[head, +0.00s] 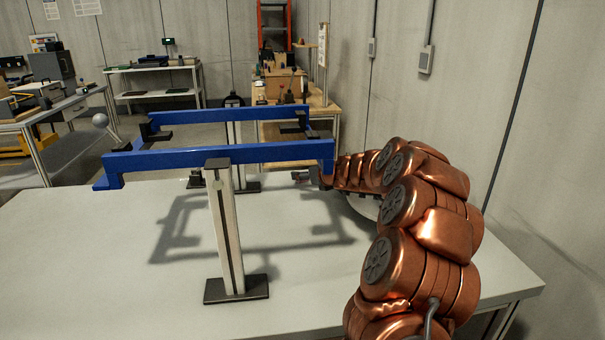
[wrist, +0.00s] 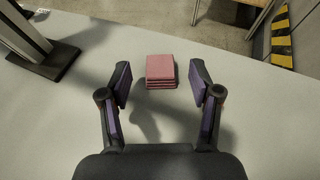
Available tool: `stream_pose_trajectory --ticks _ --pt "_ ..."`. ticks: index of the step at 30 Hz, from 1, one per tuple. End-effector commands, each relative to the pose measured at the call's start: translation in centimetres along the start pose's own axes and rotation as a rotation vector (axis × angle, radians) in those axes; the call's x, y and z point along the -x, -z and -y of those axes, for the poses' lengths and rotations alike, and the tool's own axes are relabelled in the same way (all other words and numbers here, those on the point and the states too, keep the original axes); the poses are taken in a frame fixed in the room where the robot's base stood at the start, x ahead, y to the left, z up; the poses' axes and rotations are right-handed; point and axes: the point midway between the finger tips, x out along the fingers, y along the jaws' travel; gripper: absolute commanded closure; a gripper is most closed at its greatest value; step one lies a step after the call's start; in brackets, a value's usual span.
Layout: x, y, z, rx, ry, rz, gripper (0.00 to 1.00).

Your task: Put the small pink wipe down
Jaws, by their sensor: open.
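In the wrist view, the small pink wipe (wrist: 160,70) is a folded, layered square lying on the light grey table top. My gripper (wrist: 160,80) is open, with one dark finger on each side of the wipe and a visible gap between each finger and it. The fingers are apart from the wipe, and their height above the table is hard to judge. In the head view, my gripper is mostly hidden behind the blue frame and my copper arm, and I cannot make out the wipe there.
A blue frame (head: 230,153) on metal posts (head: 228,235) stands on the table (head: 110,270), close to my arm. A post foot (wrist: 45,62) shows left of the wipe in the wrist view. The table's far edge lies just beyond the wipe. The table's front left is clear.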

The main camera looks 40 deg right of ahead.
Motion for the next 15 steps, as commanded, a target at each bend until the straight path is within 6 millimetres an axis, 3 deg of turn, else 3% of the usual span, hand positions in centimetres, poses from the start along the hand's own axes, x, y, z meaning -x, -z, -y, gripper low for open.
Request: stream_pose_trajectory --ticks 15 --pt "7.3 -0.2 0.1 0.000 0.004 0.001 0.37"
